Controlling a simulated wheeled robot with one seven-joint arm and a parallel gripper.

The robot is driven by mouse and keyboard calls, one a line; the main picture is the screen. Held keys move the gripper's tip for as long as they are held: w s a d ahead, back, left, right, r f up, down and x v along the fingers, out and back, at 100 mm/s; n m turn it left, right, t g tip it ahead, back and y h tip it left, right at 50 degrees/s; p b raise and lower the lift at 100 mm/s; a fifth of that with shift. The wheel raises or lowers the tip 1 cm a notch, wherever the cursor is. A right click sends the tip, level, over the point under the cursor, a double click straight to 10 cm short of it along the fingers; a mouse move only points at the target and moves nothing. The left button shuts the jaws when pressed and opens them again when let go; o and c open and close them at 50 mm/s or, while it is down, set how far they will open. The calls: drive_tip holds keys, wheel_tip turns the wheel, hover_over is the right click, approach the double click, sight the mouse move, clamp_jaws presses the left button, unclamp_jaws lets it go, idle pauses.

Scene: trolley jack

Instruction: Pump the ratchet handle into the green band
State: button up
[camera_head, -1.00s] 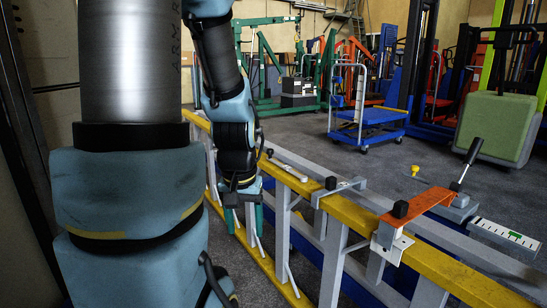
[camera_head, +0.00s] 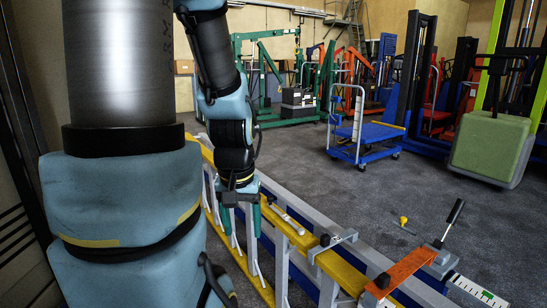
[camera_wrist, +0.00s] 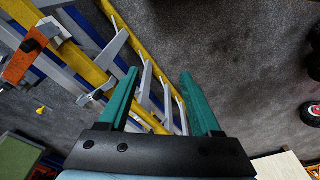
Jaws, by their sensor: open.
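The ratchet handle (camera_head: 455,212) is a short lever with a black grip, tilted up to the right from a grey block (camera_head: 438,256) at the right in the head view. An orange bar (camera_head: 402,268) runs from the block across the yellow rail. A white scale (camera_head: 478,292) with tick marks and a green patch lies beside the block, partly cut off by the frame edge. My gripper (camera_head: 240,222), with teal fingers, points down by the yellow rail, well left of the handle. Its fingers stand apart and empty in the wrist view (camera_wrist: 159,80). I cannot make out the handle there.
A long yellow and grey frame (camera_head: 340,268) with clamps (camera_head: 335,243) lies between my arm and the handle. A yellow knob (camera_head: 403,221) stands on the floor beyond it. A blue cart (camera_head: 362,135) and a green block (camera_head: 490,148) stand farther back.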

wheel_tip(320, 180, up, 8)
drive_tip(key=p, duration=0.6)
drive_tip(key=shift+r, duration=0.2)
